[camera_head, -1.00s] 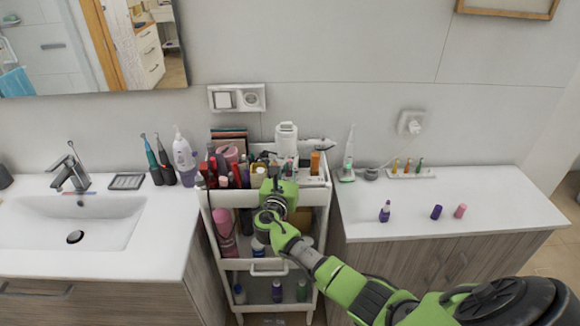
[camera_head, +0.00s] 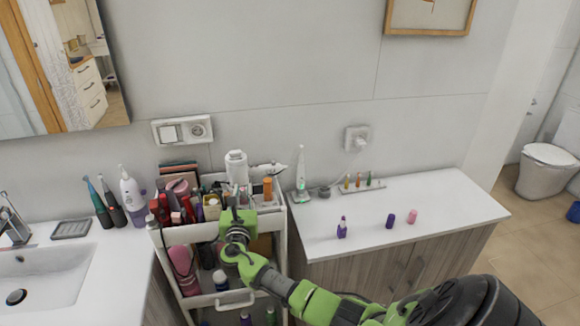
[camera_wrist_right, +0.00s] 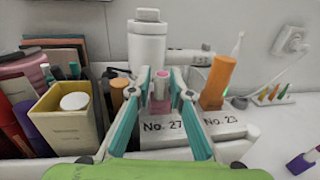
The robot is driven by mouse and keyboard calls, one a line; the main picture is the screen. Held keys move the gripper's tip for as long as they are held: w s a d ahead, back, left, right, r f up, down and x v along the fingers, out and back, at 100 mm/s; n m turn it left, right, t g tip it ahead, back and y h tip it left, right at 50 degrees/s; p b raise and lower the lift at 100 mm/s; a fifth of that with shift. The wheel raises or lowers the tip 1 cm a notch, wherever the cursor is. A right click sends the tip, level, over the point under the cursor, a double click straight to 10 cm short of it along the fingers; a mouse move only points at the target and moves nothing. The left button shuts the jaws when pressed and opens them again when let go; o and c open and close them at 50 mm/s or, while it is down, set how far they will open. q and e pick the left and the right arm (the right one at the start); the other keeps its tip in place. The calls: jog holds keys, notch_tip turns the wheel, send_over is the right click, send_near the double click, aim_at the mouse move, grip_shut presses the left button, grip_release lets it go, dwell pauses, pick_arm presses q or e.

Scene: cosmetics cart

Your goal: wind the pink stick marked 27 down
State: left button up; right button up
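The pink stick (camera_wrist_right: 160,84) stands upright in a white holder (camera_wrist_right: 190,141) on the cart's top tier, behind the label No. 27. My right gripper (camera_wrist_right: 160,80) has its two teal fingers on the left and right sides of the stick. The fingers are drawn in close and appear to touch it. An orange stick (camera_wrist_right: 217,80) stands to the right, by the label No. 23. In the head view my right gripper (camera_head: 238,212) is over the front of the cart and hides the pink stick. My left gripper is not in view.
The white cart (camera_head: 205,232) is crowded with cosmetics, including a yellowish box (camera_wrist_right: 62,112) left of the gripper and a white bottle (camera_wrist_right: 147,42) behind. On the right counter (camera_head: 440,205) stand a purple bottle (camera_head: 342,228), a purple cap (camera_head: 390,220) and a pink cap (camera_head: 412,216).

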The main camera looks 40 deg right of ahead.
jog(key=n+t+y, duration=0.1)
jog(key=n+y, duration=0.1)
jog(key=shift+s+d+t+y, duration=0.1)
jog(key=shift+d+t+y, duration=0.1)
jog(key=shift+t+y, duration=0.15)
jog(key=n+t+y+b, duration=0.1)
jog(key=n+y, duration=0.1)
jog(key=shift+f+t+y, duration=0.15)
jog(key=shift+t+y, duration=0.1)
jog(key=shift+y, duration=0.1)
jog(key=n+y+b, duration=0.1)
jog(key=y+b, duration=0.1)
jog(key=n+y+b, duration=0.2)
jog(key=b, duration=0.1)
jog(key=n+t+y+b, duration=0.1)
jog(key=y+b, duration=0.1)
jog(key=shift+a+f+y+b, duration=0.1)
jog(key=shift+f+y+b, duration=0.15)
jog(key=shift+y+b, duration=0.1)
jog(key=s+b, duration=0.2)
jog(key=s, duration=1.2)
jog(key=s+d+f+m+g+h, duration=0.2)
jog(key=s+f+m, duration=0.3)
jog(key=f+m, duration=0.5)
jog(key=s+d+f+m+g+h, duration=0.2)
jog(key=s+f+m+g+h, duration=0.2)
jog(key=f+m, duration=0.6)
jog(key=shift+s+f+m+g, duration=0.35)
jog(key=shift+s+f, duration=0.3)
jog(key=shift+s, duration=0.3)
